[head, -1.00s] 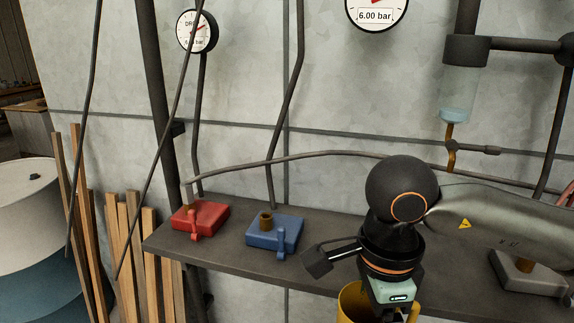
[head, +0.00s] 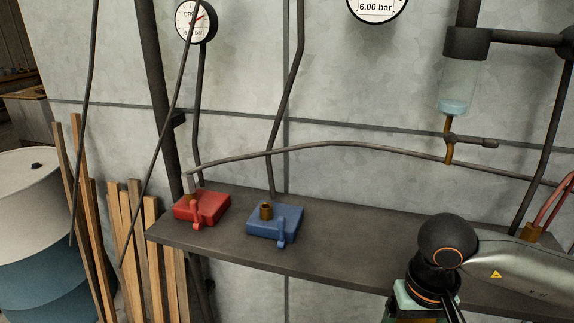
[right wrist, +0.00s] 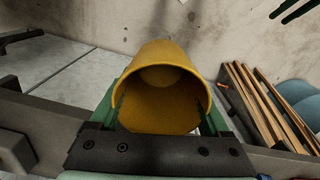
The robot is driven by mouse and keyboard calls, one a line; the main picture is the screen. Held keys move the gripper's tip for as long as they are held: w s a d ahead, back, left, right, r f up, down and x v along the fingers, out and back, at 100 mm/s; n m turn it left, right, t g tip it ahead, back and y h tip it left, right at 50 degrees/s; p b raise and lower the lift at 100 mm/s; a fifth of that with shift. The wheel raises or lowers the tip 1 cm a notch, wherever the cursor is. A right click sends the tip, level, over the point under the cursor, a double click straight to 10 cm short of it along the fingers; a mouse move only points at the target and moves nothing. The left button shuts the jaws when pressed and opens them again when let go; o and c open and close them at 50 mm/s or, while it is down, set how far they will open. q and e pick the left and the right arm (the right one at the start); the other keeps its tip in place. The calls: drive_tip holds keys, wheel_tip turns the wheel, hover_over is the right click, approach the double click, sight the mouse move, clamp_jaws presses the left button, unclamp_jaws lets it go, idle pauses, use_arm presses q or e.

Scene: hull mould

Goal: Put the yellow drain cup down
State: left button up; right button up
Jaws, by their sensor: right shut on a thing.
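The yellow drain cup (right wrist: 165,55) is between the green fingers of my right gripper (right wrist: 160,112) in the right wrist view, its open mouth towards the camera and its inside appearing empty. My right gripper is shut on it. In the head view the same gripper (head: 420,300) is at the bottom edge, in front of the right part of the dark shelf (head: 340,245). There the cup is almost wholly cut off by the frame, so its height and any contact below cannot be told. My left gripper is not in view.
A red clamp block (head: 203,207) and a blue one (head: 277,220) sit on the shelf's left half. Bare shelf lies between the blue block and my right arm. A clear vessel (head: 457,92) with a tap hangs above. Wooden slats (head: 130,230) and a drum (head: 35,210) stand left.

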drive_tip(key=shift+d+f+n, duration=0.15)
drive_tip(key=shift+f+n, duration=0.05)
drive_tip(key=shift+n, duration=0.1)
drive_tip(key=shift+r, duration=0.1)
idle(0.6)
